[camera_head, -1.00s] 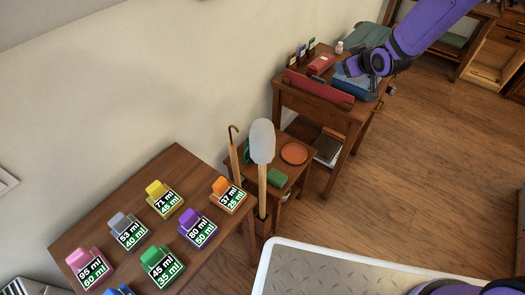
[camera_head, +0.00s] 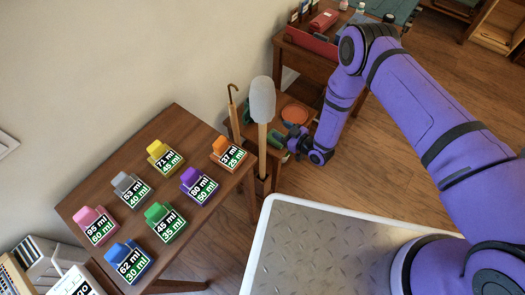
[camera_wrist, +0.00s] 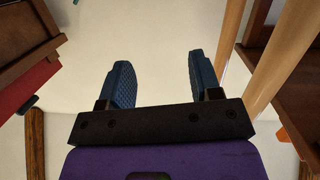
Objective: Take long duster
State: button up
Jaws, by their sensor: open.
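The long duster (camera_head: 262,98) stands upright with a pale grey-white head on a wooden handle. It is between the table of small coloured blocks and the low side table. My gripper (camera_head: 294,138) is just right of the duster's handle, below its head. In the wrist view my gripper (camera_wrist: 161,82) is open, with nothing between its blue fingers. Two wooden poles rise right of the fingers there; the thicker one (camera_wrist: 285,55) looks like the duster's handle. The duster's head is not visible in that view.
A hooked wooden cane (camera_head: 233,112) stands just left of the duster. A table (camera_head: 180,120) with several labelled coloured blocks is at left. A low table with an orange plate (camera_head: 295,113) lies behind my gripper. Wooden floor is open at right.

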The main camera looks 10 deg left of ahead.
aim_at(264, 163)
jog(key=s+d+f+y, duration=0.2)
jog(key=s+f, duration=0.8)
jog(key=s, duration=0.3)
jog(key=x, duration=0.5)
jog(key=shift+w+f+x, duration=0.1)
jog(key=shift+f+x, duration=0.05)
jog(key=shift+x, duration=1.2)
jog(key=shift+w+f+x, duration=0.15)
jog(key=shift+x, duration=1.2)
jog(key=shift+d, duration=0.1)
grip_shut()
jog(key=shift+r, duration=0.1)
